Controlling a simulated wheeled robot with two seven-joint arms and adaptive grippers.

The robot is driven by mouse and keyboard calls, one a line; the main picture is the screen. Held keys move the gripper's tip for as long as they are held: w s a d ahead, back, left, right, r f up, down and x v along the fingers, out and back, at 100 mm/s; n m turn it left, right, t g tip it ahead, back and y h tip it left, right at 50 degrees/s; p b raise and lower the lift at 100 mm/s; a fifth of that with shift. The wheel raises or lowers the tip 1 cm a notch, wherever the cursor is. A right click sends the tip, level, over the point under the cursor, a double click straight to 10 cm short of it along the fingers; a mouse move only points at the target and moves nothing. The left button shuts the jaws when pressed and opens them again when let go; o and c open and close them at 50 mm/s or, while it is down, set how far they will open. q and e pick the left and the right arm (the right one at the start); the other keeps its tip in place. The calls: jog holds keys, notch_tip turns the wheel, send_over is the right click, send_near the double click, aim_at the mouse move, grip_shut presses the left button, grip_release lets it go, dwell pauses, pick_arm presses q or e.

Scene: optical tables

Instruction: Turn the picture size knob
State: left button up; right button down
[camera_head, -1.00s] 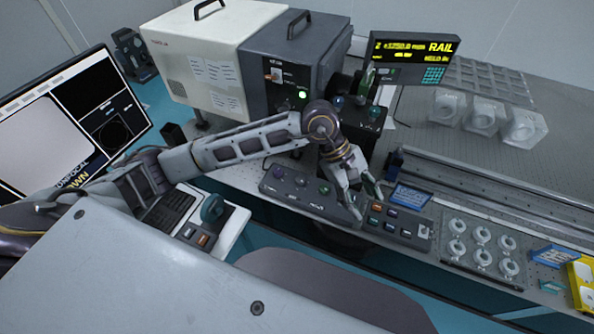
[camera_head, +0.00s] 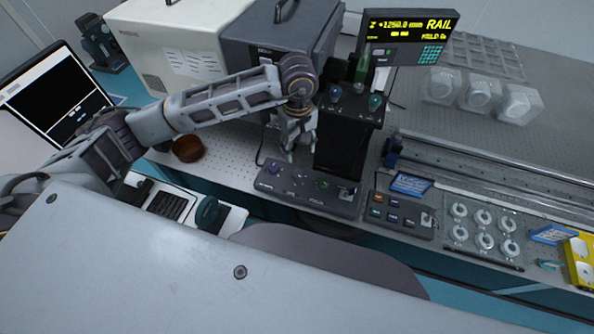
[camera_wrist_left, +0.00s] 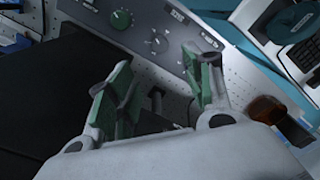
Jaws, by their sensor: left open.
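A dark grey control box (camera_head: 308,188) with several knobs stands near the table's front edge. One knob is purple (camera_head: 275,167) and another is green (camera_head: 323,184). In the left wrist view the panel (camera_wrist_left: 145,38) shows a green knob (camera_wrist_left: 121,19) and a pale knob (camera_wrist_left: 160,43). The labels are too small to read, so I cannot tell which knob is picture size. My left gripper (camera_head: 288,146) is just behind the box, pointing down. In the left wrist view its green-padded fingers (camera_wrist_left: 160,88) are apart with no knob between them. My right gripper is not in view.
A black upright unit (camera_head: 345,150) with knobs on top stands right beside the gripper. A button box (camera_head: 403,218) is to the right. A large dark grey housing (camera_head: 272,50) is behind. An amber cup (camera_head: 188,149) stands to the left.

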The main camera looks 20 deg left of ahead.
pick_arm(q)
jog(key=p, duration=0.1)
send_over(297, 174)
notch_tip(297, 174, down, 6)
jog(key=shift+f, duration=0.1)
notch_tip(297, 174, down, 6)
jog(key=shift+f+p, duration=0.1)
jog(key=shift+p, duration=0.6)
jog(key=shift+f, duration=0.75)
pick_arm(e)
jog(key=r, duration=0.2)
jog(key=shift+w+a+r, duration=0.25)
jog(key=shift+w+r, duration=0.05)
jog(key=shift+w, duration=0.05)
pick_arm(q)
jog(key=shift+c, duration=0.4)
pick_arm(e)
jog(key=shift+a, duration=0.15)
pick_arm(q)
jog(key=c, duration=0.9)
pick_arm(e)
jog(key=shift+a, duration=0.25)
